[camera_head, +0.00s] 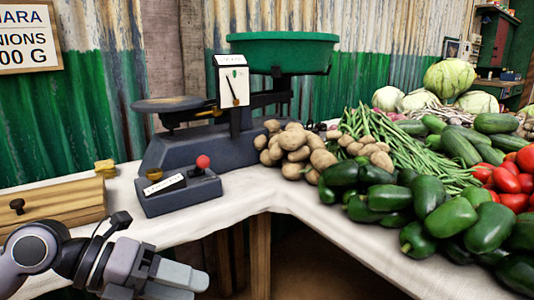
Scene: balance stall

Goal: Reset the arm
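My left gripper (182,281) shows at the bottom left, low in front of the white-covered table. No object shows in it, and its fingers lie close together at an angle that hides any gap. The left arm comes in from the left edge, in front of the wooden drawer box. My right gripper is not in view. A dark balance scale (183,149) stands on the table beyond the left gripper, with a green pan (283,50) at right and a flat dark plate (168,104) at left. Its dial (234,87) has a dark needle.
A dark box with a red knob (203,162) sits before the scale. A wooden drawer box (55,207) and small yellow blocks (105,168) are at left. Potatoes (294,145), green beans (420,150), peppers (430,197) and tomatoes (507,178) cover the right. The table's front strip (300,205) is clear.

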